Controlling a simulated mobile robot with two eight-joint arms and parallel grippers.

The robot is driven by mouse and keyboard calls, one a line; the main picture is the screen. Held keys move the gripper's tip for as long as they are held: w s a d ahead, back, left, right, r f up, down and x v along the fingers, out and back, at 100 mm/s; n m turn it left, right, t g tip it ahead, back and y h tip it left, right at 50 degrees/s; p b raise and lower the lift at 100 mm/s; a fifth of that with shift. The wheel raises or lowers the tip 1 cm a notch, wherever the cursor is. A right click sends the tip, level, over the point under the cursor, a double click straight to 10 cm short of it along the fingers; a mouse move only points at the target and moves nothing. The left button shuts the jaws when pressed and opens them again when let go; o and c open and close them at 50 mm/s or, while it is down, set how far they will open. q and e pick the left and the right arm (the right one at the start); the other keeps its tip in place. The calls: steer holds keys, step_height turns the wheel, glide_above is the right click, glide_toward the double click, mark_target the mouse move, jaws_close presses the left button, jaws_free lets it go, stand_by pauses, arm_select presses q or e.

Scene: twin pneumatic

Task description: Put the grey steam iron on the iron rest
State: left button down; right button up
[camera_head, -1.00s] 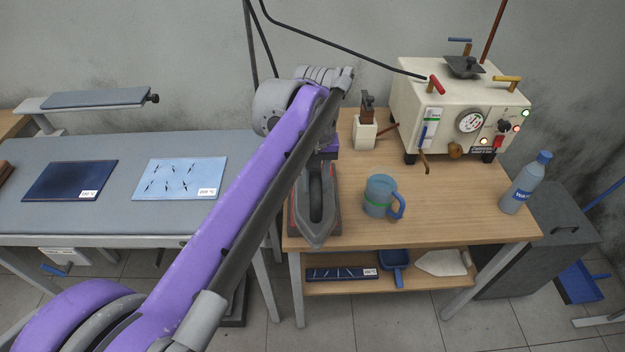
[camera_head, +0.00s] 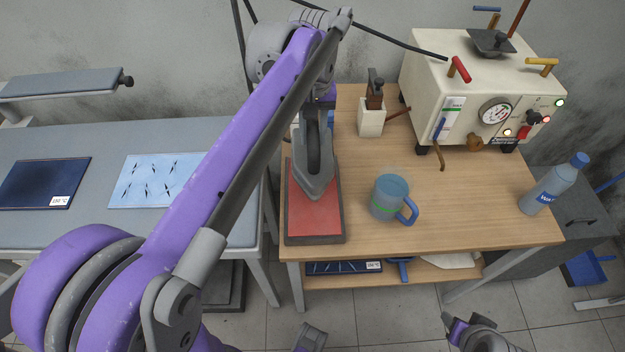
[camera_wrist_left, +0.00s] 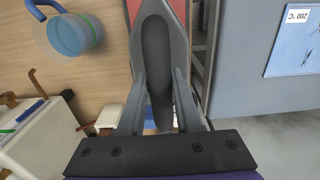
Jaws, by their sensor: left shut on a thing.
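The grey steam iron (camera_head: 314,183) is held by its handle in my left gripper (camera_head: 318,112), its pointed tip towards the front of the table. My left wrist view shows the gripper (camera_wrist_left: 160,105) with a finger on each side of the dark handle, above the iron's grey body (camera_wrist_left: 177,45). The iron rest (camera_head: 313,218), a red pad in a dark frame, lies at the table's left edge. The iron is over its rear part; I cannot tell if they touch. The rest's back is hidden. My right gripper is not clearly seen.
A blue-grey mug (camera_head: 388,198) stands right of the rest. A white holder (camera_head: 371,122) and the cream steam generator (camera_head: 470,95) stand behind. A bottle (camera_head: 550,188) is at the right edge. The ironing board (camera_head: 105,145) lies left. The table's front middle is clear.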

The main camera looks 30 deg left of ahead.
arm_select(q)
steer(key=shift+w+a, duration=0.1)
steer(key=shift+w, duration=0.05)
steer(key=shift+f, duration=0.25)
steer(key=shift+f+b, duration=0.4)
steer(key=shift+f, duration=4.25)
steer(key=shift+f, duration=0.1)
steer(key=c, duration=0.6)
jaws_free()
